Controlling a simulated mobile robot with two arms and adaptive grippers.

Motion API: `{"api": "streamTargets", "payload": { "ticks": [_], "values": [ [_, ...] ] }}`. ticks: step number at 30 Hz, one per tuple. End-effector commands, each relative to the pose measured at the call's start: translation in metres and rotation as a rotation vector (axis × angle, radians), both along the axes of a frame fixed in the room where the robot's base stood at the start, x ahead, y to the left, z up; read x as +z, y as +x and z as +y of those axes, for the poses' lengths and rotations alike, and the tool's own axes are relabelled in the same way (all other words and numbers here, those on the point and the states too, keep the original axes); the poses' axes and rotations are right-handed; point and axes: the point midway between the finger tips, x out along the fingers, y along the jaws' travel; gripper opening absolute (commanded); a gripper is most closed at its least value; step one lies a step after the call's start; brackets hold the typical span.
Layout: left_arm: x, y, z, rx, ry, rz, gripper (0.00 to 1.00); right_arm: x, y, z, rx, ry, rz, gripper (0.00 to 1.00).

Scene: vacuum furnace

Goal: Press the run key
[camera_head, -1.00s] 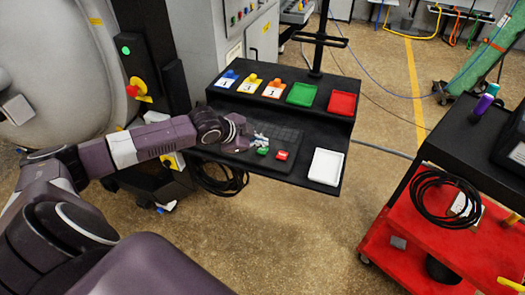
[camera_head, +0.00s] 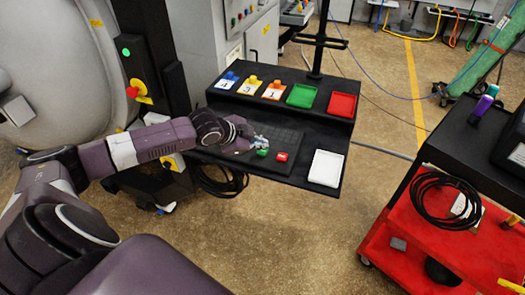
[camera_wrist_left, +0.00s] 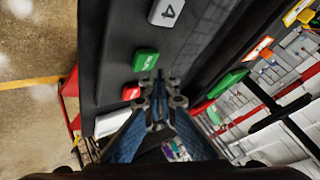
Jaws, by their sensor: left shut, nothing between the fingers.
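The green run key (camera_head: 262,153) and a red key (camera_head: 281,157) stand on a dark keypad panel on the black console. In the left wrist view the green key (camera_wrist_left: 146,60) carries white lettering too blurred to read surely. The red key (camera_wrist_left: 131,93) is below it. My left gripper (camera_head: 254,141) is shut and empty, its tips low over the panel just above the green key in the head view. In the left wrist view its fingertips (camera_wrist_left: 159,80) are close beside the green key; I cannot tell whether they touch. My right gripper is in neither view.
The console's upper shelf has numbered cards with coloured knobs, a green tray (camera_head: 301,95) and a red tray (camera_head: 342,104). A white tray (camera_head: 326,168) lies right of the keys. A red cart (camera_head: 425,230) stands to the right; a furnace is at left.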

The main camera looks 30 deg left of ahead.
Motion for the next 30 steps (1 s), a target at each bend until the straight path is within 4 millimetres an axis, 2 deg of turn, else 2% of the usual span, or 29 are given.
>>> {"api": "streamTargets", "payload": {
  "ticks": [30],
  "values": [
    [-0.010,0.000,0.000,0.000,0.000,0.000,0.00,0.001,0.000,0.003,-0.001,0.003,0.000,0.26]
  ]
}}
